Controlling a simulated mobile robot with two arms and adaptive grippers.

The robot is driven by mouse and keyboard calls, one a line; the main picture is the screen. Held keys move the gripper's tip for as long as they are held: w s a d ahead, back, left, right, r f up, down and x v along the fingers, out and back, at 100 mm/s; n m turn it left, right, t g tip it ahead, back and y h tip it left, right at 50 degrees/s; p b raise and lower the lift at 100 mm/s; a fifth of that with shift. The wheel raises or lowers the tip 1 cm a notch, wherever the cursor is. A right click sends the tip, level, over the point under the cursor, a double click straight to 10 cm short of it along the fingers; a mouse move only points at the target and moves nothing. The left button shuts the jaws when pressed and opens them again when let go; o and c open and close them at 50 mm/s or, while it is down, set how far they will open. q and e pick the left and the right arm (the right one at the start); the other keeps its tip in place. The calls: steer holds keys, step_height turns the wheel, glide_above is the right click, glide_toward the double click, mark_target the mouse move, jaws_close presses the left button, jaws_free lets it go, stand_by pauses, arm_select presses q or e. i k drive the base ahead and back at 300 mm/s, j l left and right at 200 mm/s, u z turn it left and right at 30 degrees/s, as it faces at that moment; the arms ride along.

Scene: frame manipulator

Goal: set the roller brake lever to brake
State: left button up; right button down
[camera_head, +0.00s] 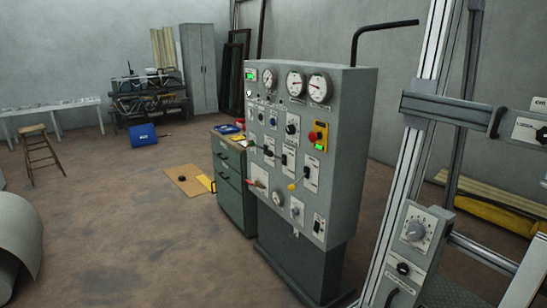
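A grey control cabinet (344,150) stands in the middle of the view, with its front panel turned to the left. The panel carries gauges, knobs, switches and small levers. A lever with a yellow knob (293,187) sits at its lower right, and a lever with a red part (257,184) sits at its lower left. The labels are too small to read, so I cannot tell which one is the roller brake lever or how it is set. Neither of my grippers is in view.
A metal frame (412,150) with control boxes stands close at the right. A green drawer cabinet (232,180) stands behind the control cabinet. A large roll (18,235) lies at the left edge. The floor (130,240) between is mostly clear.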

mark_target(269, 153)
steer(key=i+u, duration=0.15)
steer(key=i, duration=0.6)
steer(key=i+l+u, duration=0.15)
steer(key=i, duration=0.6)
steer(key=i+l+u, duration=0.1)
steer(key=i, duration=0.6)
